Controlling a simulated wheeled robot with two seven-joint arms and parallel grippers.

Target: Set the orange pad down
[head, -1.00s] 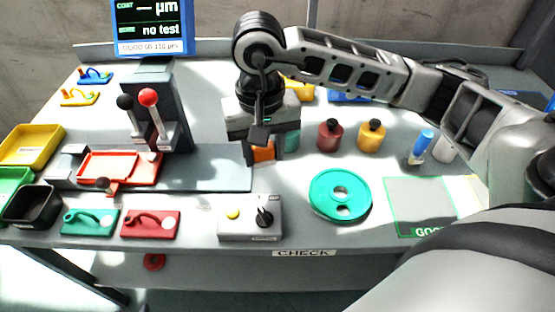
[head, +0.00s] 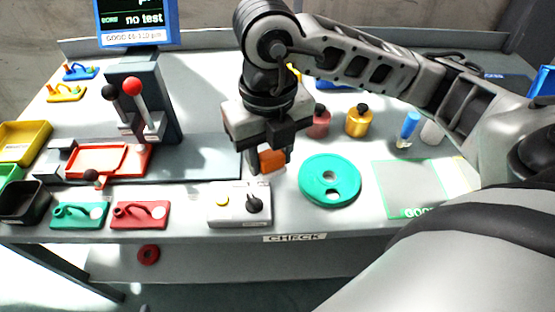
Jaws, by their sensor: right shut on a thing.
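The orange pad (head: 271,161) is between the fingers of my right gripper (head: 268,165), in the middle of the head view. The gripper is shut on it and points down over the bench, behind the grey switch box (head: 239,205) and left of the green disc (head: 330,181). The fingers hide part of the pad. I cannot tell whether the pad touches the bench top. My left gripper is not in view.
A tester with a red-knobbed lever (head: 133,87) and a red tray (head: 96,159) stands at the left. Red (head: 319,124) and yellow (head: 359,121) bottles stand behind the disc. A green-outlined mat (head: 410,188) lies at the right. Green (head: 80,214) and red (head: 140,213) plates lie in front.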

